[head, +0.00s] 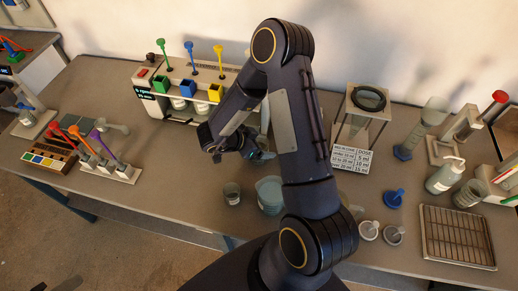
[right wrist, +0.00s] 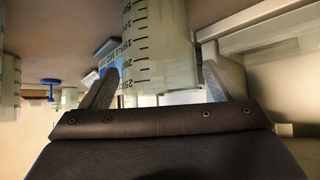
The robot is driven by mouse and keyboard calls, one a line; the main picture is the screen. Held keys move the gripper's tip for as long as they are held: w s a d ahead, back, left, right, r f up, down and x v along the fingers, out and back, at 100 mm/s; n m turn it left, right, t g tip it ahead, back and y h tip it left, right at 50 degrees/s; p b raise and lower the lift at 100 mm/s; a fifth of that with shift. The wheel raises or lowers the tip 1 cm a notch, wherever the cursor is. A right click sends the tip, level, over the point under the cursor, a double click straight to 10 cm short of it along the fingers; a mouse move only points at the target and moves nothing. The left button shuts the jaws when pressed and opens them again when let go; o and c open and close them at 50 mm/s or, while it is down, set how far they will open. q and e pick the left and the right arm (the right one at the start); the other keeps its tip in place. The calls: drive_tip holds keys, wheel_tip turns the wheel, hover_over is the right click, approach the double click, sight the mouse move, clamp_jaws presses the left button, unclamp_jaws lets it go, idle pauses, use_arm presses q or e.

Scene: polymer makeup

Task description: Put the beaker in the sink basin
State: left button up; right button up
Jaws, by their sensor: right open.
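My right gripper (head: 258,152) is left of my raised forearm, above the middle of the bench. In the right wrist view it (right wrist: 161,82) is open, with one finger on each side of a clear graduated vessel (right wrist: 158,38), which looks like the beaker. The marks run up to 250. I cannot tell whether the fingers touch it. In the head view a pale glassy piece (head: 264,116) shows behind the gripper, partly hidden by my arm. I cannot make out a sink basin for certain. My left gripper is not in view.
A small cup (head: 232,193) and a bluish tub (head: 269,196) stand near the front edge. A station with coloured funnels (head: 187,87) stands behind, a framed stand (head: 357,118) to the right. A wire rack (head: 456,237) lies at front right.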

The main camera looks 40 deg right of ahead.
drive_tip(key=shift+d+f, duration=0.35)
drive_tip(key=c, duration=1.2)
drive_tip(key=shift+o, duration=0.2)
drive_tip(key=shift+r, duration=0.15)
